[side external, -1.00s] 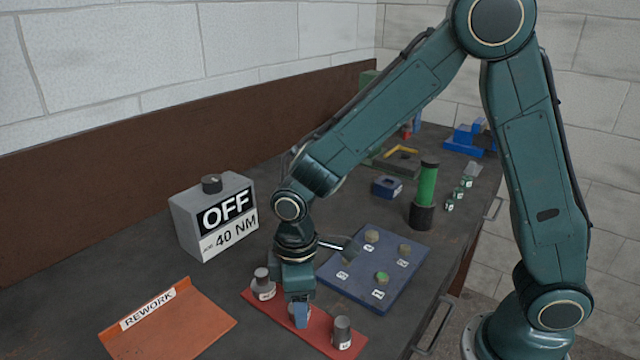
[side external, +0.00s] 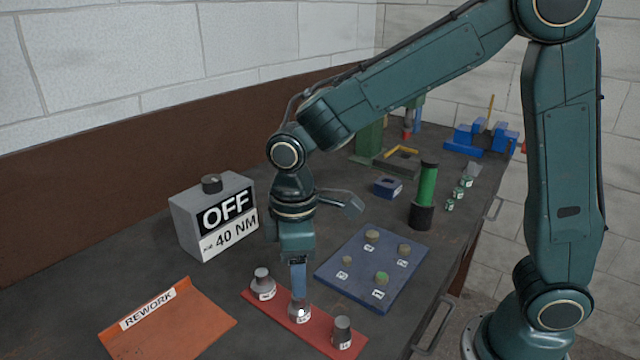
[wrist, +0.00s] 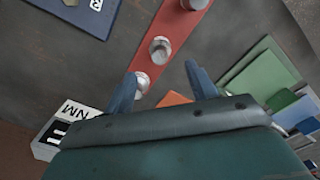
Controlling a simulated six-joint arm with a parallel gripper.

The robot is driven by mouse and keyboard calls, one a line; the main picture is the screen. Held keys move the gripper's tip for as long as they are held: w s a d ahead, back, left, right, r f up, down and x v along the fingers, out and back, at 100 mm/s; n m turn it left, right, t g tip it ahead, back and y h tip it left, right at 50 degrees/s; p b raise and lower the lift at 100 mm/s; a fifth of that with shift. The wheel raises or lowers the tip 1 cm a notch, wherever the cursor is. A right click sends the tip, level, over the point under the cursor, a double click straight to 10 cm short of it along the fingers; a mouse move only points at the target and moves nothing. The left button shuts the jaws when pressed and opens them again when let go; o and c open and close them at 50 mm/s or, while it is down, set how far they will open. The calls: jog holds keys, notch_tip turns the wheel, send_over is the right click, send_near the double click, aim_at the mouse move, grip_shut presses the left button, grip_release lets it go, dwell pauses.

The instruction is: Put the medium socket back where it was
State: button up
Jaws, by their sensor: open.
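Three grey metal sockets stand upright on a red strip (side external: 272,306). The middle socket (side external: 299,312), which I take as the medium one, stands between the left socket (side external: 263,284) and the right socket (side external: 342,332); their labels are too small to read. My gripper (side external: 299,292) points down just above the middle socket, its fingers partly hiding that socket's top. In the wrist view the fingers (wrist: 162,73) are spread with nothing between them, and the middle socket (wrist: 160,48) shows beyond the tips on the red strip (wrist: 173,27).
An orange REWORK tray (side external: 180,325) lies left of the strip. A grey box reading OFF and 40 NM (side external: 190,225) stands behind. A blue plate (side external: 335,272) with several numbered bolts lies right. A green-and-black cylinder (side external: 427,190) stands beyond it.

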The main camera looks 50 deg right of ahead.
jog(key=shift+r, duration=2.3)
jog(key=s+d+r+m+t, duration=0.2)
jog(key=s+d+r+m, duration=0.1)
jog(key=s+d, duration=0.4)
jog(key=s+d+r+m+t, duration=0.3)
jog(key=s+d+m, duration=0.3)
jog(key=s, duration=0.3)
jog(key=shift+d+r+t, duration=0.3)
jog(key=shift+d+r, duration=0.1)
jog(key=shift+d, duration=0.1)
